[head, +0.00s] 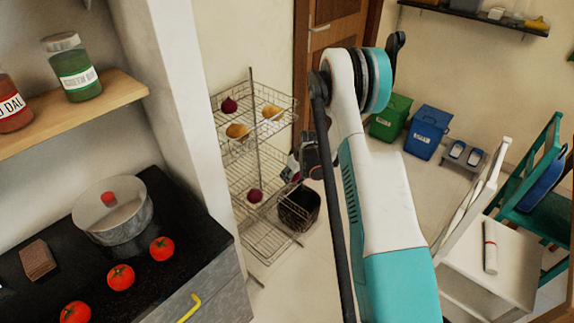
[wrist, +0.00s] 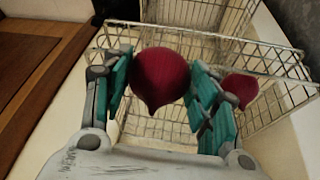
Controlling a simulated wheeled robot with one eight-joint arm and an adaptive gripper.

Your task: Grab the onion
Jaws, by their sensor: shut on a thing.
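A dark red onion (wrist: 160,78) is between the teal fingers of my gripper (wrist: 161,85) in the wrist view, and my gripper is shut on it. Its pointed end faces the camera. A wire basket lies behind it in that view; I cannot tell if the onion touches the wires. In the head view my gripper (head: 300,165) is beside the wire rack (head: 262,226), partly hidden by my arm, and the held onion is not clear there. A second red onion (wrist: 240,90) lies in the basket right of my fingers. Red onions also show on the rack's top (head: 229,105) and lower (head: 255,196) tiers.
A dark basket (head: 298,208) stands beside the rack. A counter with a pot (head: 112,220) and tomatoes (head: 161,248) is at the left. A white chair (head: 490,262) stands at the right, with open floor between.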

